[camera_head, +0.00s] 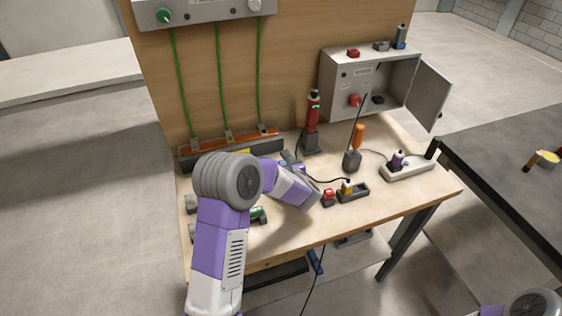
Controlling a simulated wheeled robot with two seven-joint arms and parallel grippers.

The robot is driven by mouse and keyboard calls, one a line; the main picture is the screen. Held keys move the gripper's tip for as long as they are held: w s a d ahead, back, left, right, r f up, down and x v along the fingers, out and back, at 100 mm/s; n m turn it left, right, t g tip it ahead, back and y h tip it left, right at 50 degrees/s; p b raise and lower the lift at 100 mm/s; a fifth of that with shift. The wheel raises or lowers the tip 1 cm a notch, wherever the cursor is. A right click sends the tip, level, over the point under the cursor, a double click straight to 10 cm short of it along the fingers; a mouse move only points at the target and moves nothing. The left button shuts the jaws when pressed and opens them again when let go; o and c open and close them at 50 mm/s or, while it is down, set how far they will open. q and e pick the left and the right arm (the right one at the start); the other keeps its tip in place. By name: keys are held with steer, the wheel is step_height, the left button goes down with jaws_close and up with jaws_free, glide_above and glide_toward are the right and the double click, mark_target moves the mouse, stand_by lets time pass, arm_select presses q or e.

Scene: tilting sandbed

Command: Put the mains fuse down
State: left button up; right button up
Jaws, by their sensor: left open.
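My left arm comes in from the lower left, and its open left gripper (314,197) is low over the front middle of the workbench (385,205). A small red piece (328,197) with a dark base stands on the bench just right of the gripper. I cannot tell whether this is the mains fuse, or whether the gripper touches it. Another small red piece (353,53) lies on top of the grey wall box (345,80). The fingertips are small and partly hidden by the hand. My right gripper is out of view; only part of my right arm shows at the lower right.
A black socket block (353,193) with a yellow-and-white plug stands right of the gripper. A white power strip (408,170), a red-topped tool in a stand (312,120) and an orange-handled tool (358,137) stand behind. The box door (430,95) hangs open. Cables cross the bench.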

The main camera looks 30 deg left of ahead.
arm_select(q)
steer(key=shift+r, duration=0.15)
steer(key=shift+s+d+r, duration=0.15)
steer(key=shift+d, duration=0.2)
steer(key=p+v, duration=0.2)
steer(key=v, duration=0.9)
steer(key=shift+s+d, duration=0.1)
steer(key=shift+s, duration=0.05)
